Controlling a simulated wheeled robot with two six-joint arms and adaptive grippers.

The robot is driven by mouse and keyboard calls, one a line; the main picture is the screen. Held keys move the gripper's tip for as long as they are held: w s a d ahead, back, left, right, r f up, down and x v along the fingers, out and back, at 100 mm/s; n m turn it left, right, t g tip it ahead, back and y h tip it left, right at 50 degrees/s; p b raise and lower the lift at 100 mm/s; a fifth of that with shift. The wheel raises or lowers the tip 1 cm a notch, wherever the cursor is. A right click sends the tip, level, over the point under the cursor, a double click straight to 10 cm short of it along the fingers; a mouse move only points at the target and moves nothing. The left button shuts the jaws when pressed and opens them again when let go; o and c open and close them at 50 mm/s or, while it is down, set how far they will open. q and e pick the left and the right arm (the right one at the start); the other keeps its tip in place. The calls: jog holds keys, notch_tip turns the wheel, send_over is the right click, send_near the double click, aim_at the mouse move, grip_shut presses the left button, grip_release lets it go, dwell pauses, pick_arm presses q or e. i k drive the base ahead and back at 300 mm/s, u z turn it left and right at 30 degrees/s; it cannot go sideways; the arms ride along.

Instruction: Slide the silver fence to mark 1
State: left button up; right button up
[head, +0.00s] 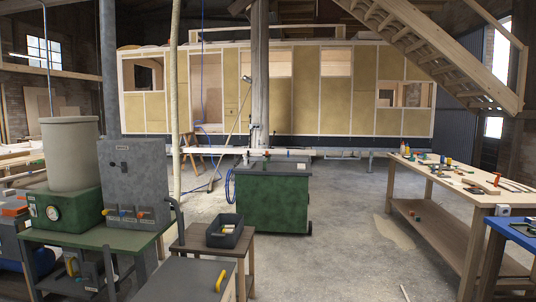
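I cannot make out a silver fence or a mark 1 for certain. A green cabinet machine (272,207) with a dark grey top stands in the middle of the floor. A long pale bar (300,153) runs level at the height of its top, with small coloured parts near it; I cannot tell whether it belongs to the machine. No numbers or scale can be read at this distance. Neither of my grippers is in view.
A wooden workbench (465,190) with tools stands at right, a blue-topped table (515,234) in front of it. A small table (200,239) carries a dark bin (225,233). A green bench (85,238) with machinery is at left. Concrete floor (345,230) is open right of the green cabinet.

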aim_at(252, 159)
jog(key=z, duration=0.4)
jog(key=i, duration=7.6)
jog(key=u, duration=2.5)
jog(key=i, duration=3.75)
